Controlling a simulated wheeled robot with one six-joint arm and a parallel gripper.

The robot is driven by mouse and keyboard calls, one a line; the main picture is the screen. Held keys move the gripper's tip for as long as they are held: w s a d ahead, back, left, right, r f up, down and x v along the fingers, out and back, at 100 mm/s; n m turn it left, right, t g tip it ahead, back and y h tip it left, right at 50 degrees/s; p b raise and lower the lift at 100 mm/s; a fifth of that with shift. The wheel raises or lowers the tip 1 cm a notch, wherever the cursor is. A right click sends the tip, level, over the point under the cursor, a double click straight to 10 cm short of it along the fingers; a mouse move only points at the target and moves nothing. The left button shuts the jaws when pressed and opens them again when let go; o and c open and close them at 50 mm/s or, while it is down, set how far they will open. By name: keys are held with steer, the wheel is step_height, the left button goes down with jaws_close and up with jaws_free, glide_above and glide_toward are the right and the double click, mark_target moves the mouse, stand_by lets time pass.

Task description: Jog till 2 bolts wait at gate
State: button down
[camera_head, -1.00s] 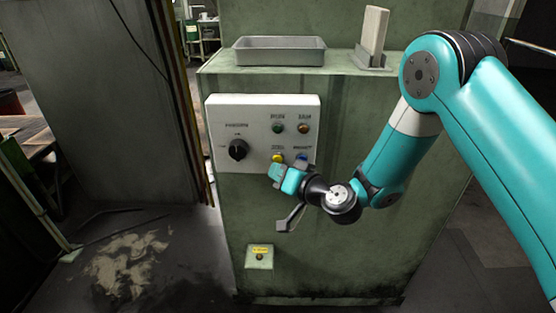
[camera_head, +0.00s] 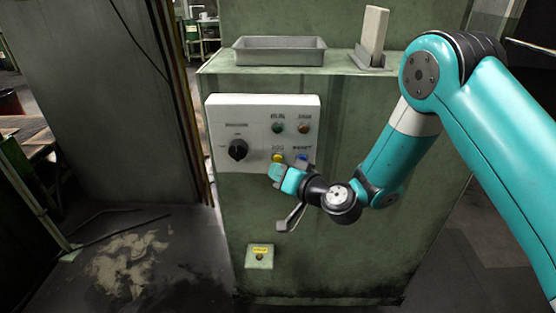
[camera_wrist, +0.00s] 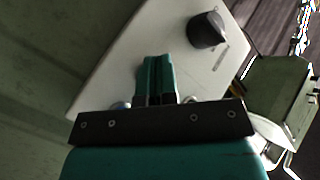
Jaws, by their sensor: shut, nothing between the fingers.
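A white control panel (camera_head: 225,130) is on the green machine's front. It carries a black rotary knob (camera_head: 238,150), a green button (camera_head: 278,128), a brown-orange lamp or button (camera_head: 303,128), a yellow button (camera_head: 278,157) labelled like JOG, and a blue button (camera_head: 302,158). My gripper (camera_head: 275,172) is shut and empty, its fingertips at the panel just below the yellow button. I cannot tell whether they touch it. In the wrist view the closed fingers (camera_wrist: 156,75) point at the panel, with the knob (camera_wrist: 207,30) to the upper right. No bolts or gate are visible.
A grey tray (camera_head: 280,52) and an upright pale block (camera_head: 375,32) in a metal holder stand on the machine's top ledge. Stained floor lies left.

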steer(key=shift+w, duration=0.15)
steer(key=shift+w, duration=0.3)
steer(key=shift+w, duration=0.4)
stand_by(1.8)
stand_by(1.4)
steer(key=shift+s+b, duration=0.65)
steer(key=shift+s, duration=0.2)
steer(key=s+b, duration=0.4)
steer(key=s, duration=0.1)
steer(key=shift+a, duration=0.1)
